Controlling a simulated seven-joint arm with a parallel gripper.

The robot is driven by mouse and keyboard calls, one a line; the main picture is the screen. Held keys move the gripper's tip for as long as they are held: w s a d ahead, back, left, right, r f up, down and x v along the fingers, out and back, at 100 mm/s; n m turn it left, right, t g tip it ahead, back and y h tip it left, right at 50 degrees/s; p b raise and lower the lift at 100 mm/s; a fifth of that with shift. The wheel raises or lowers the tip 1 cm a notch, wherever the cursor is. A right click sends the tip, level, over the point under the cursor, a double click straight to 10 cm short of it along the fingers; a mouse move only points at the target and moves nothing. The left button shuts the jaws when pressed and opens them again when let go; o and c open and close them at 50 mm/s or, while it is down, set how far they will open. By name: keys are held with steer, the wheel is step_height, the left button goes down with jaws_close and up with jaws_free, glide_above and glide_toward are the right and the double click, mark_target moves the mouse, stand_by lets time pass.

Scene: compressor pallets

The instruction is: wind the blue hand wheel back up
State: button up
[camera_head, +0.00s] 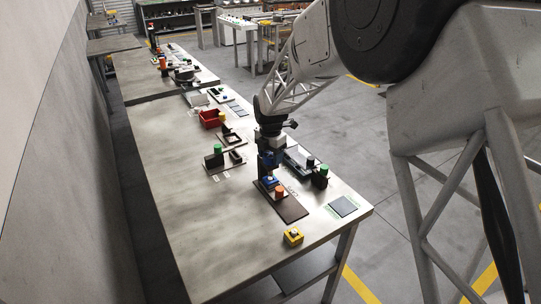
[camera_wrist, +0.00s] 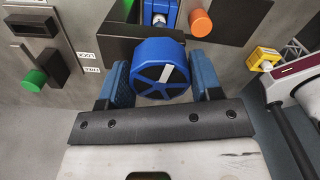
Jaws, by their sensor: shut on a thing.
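The blue hand wheel (camera_wrist: 160,72) shows in the middle of the wrist view, round and spoked, with a white mark on its face. My gripper (camera_wrist: 165,85) has one blue finger pad on each side of the wheel and is shut on it. In the head view my gripper (camera_head: 268,163) points down over a dark base plate (camera_head: 290,209) near the front of the table. The wheel is largely hidden there. A blue block with a white top (camera_wrist: 158,12) lies just beyond the wheel, and an orange knob (camera_wrist: 201,23) stands to its right.
A yellow box with a button (camera_head: 292,237) sits at the table's front edge. A green-knobbed fixture (camera_head: 215,156) stands to the left, and a red bin (camera_head: 211,118) farther back. The left part of the table is bare.

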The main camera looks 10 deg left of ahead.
mark_target(271, 154)
steer(key=shift+n, duration=0.8)
steer(key=o, duration=0.9)
steer(key=shift+r, duration=0.15)
steer(key=shift+r, duration=3.8)
steer(key=shift+d, duration=0.1)
